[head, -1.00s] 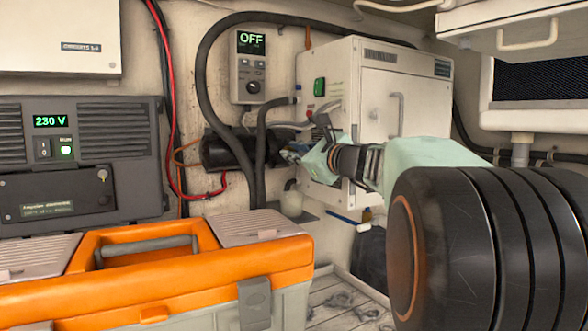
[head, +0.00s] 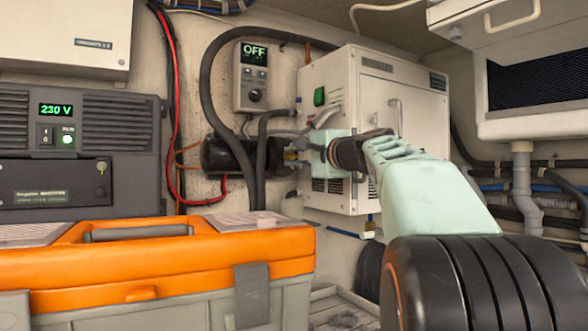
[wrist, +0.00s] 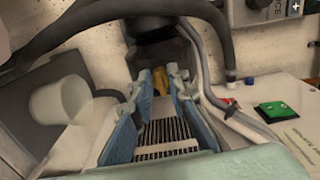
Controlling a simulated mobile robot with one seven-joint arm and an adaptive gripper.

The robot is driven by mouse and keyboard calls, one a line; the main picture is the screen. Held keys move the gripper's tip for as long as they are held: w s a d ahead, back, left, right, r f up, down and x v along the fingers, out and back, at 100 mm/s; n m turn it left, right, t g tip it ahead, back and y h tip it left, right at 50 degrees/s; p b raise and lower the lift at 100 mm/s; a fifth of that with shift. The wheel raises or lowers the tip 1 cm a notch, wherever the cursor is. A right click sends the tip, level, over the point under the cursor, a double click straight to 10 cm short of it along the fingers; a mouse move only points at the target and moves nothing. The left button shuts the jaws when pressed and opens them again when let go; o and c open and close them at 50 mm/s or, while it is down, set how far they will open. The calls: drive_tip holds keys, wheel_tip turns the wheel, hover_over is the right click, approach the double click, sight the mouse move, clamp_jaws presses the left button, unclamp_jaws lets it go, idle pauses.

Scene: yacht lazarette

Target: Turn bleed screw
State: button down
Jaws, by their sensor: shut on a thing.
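A small brass-coloured piece (wrist: 160,79), which looks like the bleed screw, sits between my fingertips in the wrist view, below a dark cylindrical body (wrist: 155,42). My gripper (wrist: 155,92) has its two blue fingers closed in on it from both sides. In the head view my gripper (head: 296,156) reaches left across the front of the white cabinet to the fittings at the right end of the black cylinder (head: 225,155). The gripped piece is too small and covered to make out there.
The white cabinet (head: 375,110) with a green switch (head: 319,97) stands close behind my wrist. Black hoses (head: 203,85) loop around the cylinder. A control box reading OFF (head: 251,77) hangs above. An orange toolbox (head: 200,262) fills the front left. A pale cup-like part (wrist: 62,100) is left of my fingers.

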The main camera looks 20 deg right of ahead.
drive_tip(key=n+b, duration=0.2)
drive_tip(key=n, duration=0.1)
drive_tip(key=n+b, duration=0.1)
drive_tip(key=shift+f+n, duration=0.3)
drive_tip(key=shift+n, duration=0.1)
drive_tip(key=n+b, duration=0.2)
drive_tip(key=n, duration=0.1)
drive_tip(key=shift+n, duration=0.3)
drive_tip(key=n+b, duration=0.2)
drive_tip(key=n, duration=0.2)
drive_tip(key=shift+d, duration=0.1)
drive_tip(key=shift+r+n+b, duration=0.1)
drive_tip(key=shift+n+b, duration=0.6)
drive_tip(key=shift+n, duration=1.8)
drive_tip(key=c, duration=1.8)
unclamp_jaws()
drive_tip(key=shift+c, duration=0.2)
drive_tip(key=shift+s+d, duration=0.1)
